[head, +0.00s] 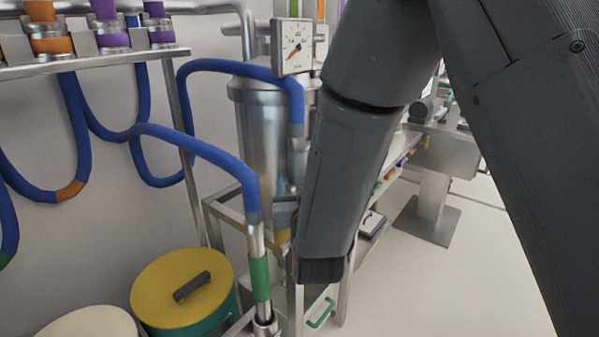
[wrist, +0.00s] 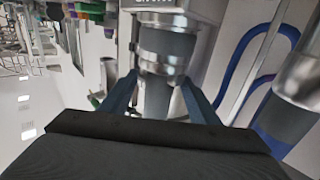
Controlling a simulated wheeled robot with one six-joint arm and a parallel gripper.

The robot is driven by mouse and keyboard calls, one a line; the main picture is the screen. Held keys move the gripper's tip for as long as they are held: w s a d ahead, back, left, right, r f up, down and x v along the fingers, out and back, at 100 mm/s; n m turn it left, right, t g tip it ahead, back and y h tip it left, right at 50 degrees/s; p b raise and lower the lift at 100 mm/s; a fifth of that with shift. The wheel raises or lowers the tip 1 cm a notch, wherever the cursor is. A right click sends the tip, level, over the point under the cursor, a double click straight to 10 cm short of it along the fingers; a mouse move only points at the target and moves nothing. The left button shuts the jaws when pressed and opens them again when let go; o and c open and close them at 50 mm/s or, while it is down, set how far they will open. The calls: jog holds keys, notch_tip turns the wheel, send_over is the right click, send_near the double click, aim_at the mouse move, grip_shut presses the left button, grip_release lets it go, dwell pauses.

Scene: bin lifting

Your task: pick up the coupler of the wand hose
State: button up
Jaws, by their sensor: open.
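A blue hose (head: 200,150) arches down to a grey cuff and a steel tube with a green band (head: 260,278); a steel collar (head: 265,326) shows at its lower end. I cannot tell for sure which fitting is the wand hose's coupler. My gripper (wrist: 160,98) is open in the wrist view, with one finger on each side of a steel-and-grey fitting (wrist: 162,45). I cannot tell whether the fingers touch it. In the head view, my arm hides most of the gripper.
A steel vessel (head: 262,125) with a gauge (head: 292,48) stands behind the hoses. A second blue hose (head: 235,68) ends beside my arm. Yellow-lidded bin (head: 175,285) stands at lower left. A rack (head: 100,62) holds hose fittings. The floor at right (head: 450,285) is clear.

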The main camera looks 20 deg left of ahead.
aim_at(295, 167)
jog(key=x, duration=0.2)
jog(key=p+x, duration=0.1)
jog(key=x, duration=0.2)
jog(key=shift+w+a+r+p, duration=0.2)
jog(key=shift+w+r+p, duration=0.1)
jog(key=shift+p, duration=0.1)
jog(key=c, duration=1.4)
jog(key=shift+o, duration=0.2)
jog(key=shift+r, duration=0.1)
jog(key=shift+r+b, duration=0.75)
jog(key=shift+r, duration=4.25)
